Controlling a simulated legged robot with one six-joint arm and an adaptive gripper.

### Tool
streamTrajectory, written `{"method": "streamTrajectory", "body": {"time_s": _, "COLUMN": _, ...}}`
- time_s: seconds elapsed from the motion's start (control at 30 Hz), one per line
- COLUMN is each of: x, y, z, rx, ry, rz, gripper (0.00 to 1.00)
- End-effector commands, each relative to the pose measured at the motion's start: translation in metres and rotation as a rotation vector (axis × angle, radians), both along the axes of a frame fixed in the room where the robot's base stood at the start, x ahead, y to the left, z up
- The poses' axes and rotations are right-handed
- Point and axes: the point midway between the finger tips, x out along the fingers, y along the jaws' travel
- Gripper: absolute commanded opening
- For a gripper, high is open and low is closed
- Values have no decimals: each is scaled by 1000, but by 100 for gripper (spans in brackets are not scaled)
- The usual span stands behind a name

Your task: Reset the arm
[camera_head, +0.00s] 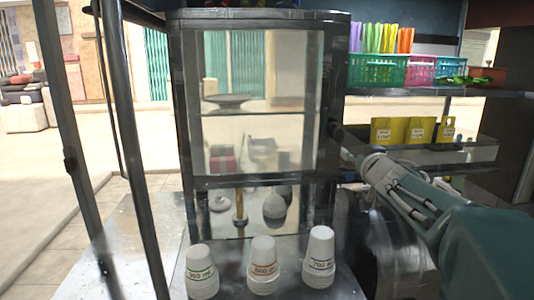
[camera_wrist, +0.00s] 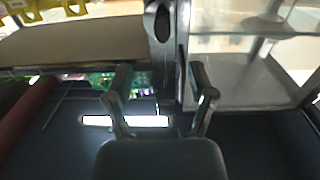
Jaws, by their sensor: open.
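My arm reaches in from the right in the head view. Its far end, with my gripper (camera_head: 340,134), is beside the right frame post of the glass-fronted cabinet (camera_head: 258,181); the fingers are hard to make out there. In the wrist view my gripper (camera_wrist: 160,82) has its two fingers wide apart with nothing held between them. A dark upright post with an oval slot (camera_wrist: 162,24) stands beyond the fingers. I cannot tell whether the gripper touches the cabinet.
White upturned cups (camera_head: 263,266) stand on the metal counter (camera_head: 335,285) in front. Yellow boxes (camera_head: 420,130) sit on a right-hand shelf, below green (camera_head: 375,70) and pink baskets (camera_head: 421,70). A dark post (camera_head: 130,130) rises at left.

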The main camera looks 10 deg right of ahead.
Motion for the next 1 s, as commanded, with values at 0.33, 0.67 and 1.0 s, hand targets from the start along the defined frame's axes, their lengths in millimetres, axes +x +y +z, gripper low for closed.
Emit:
{"method": "streamTrajectory", "body": {"time_s": 0.33, "x": -128, "y": 43, "z": -62, "rx": 4, "ry": 372, "rz": -230, "gripper": 71}}
{"method": "streamTrajectory", "body": {"time_s": 0.67, "x": -282, "y": 117, "z": -175, "rx": 13, "ry": 902, "rz": -74, "gripper": 71}}
{"method": "streamTrajectory", "body": {"time_s": 1.0, "x": -331, "y": 143, "z": -206, "rx": 10, "ry": 1061, "rz": 47, "gripper": 71}}
